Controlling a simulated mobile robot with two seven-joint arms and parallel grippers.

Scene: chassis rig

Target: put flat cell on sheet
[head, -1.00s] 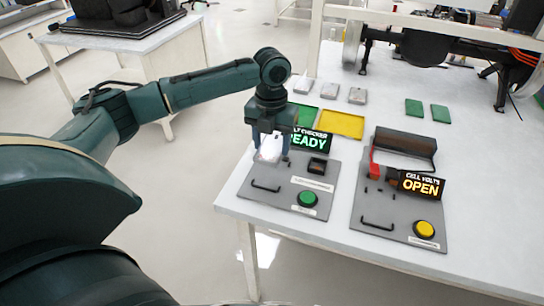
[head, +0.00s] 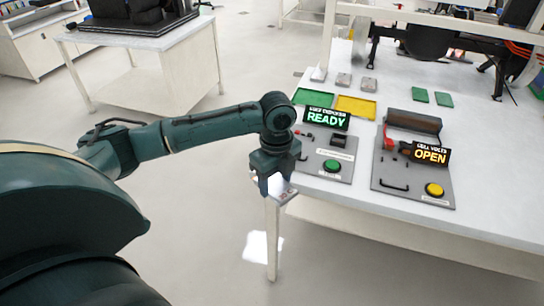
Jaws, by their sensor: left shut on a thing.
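My left gripper (head: 276,184) points down at the near left corner of the workbench and is shut on a flat cell (head: 284,195), a pale silver-white flat piece. The fingers hide part of the cell. A green flat sheet or shallow tray (head: 313,97) and a yellow one (head: 356,106) lie side by side behind the cell checker; I cannot tell which is the task's sheet. Both look empty and are apart from the gripper. My right gripper is not in view.
The cell checker (head: 340,170) reads READY; beside it a CELL VOLTS unit (head: 400,190) reads OPEN. Grey flat cells (head: 343,80) and two green pieces (head: 420,95) lie farther back. A chassis on a stand (head: 420,30) fills the back right. Bare bench shows between them.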

